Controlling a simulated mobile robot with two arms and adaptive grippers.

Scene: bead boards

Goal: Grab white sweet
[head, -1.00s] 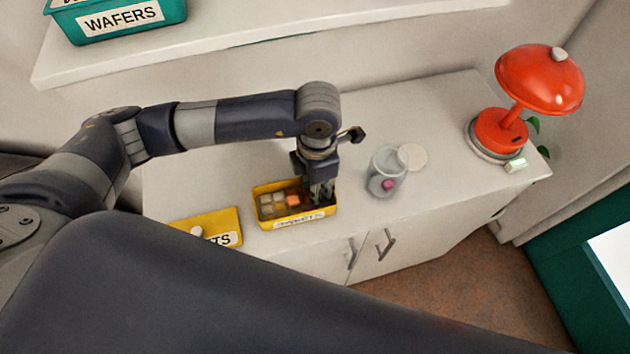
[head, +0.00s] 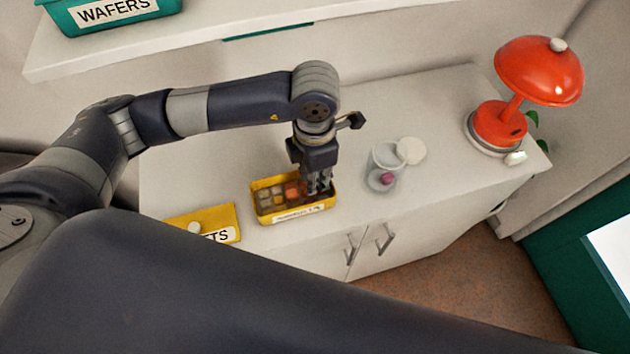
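A yellow open box (head: 258,215) with a white label stands on the white cabinet. It holds several small square sweets: pale greyish-white ones (head: 264,195) at its left, and orange ones (head: 292,190) nearer the middle. My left gripper (head: 320,188) points down at the right end of the box, its fingertips at or inside the box, right of the pale sweets. Its fingers hide part of the box's contents. I cannot tell how far apart the fingers are or whether anything is between them. My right gripper is not in view.
A clear jar (head: 376,160) with a pink sweet (head: 387,178) stands right of the box, beside a round white lid (head: 411,150). A red lamp (head: 538,75) stands at the right. A shelf (head: 250,20) is behind.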

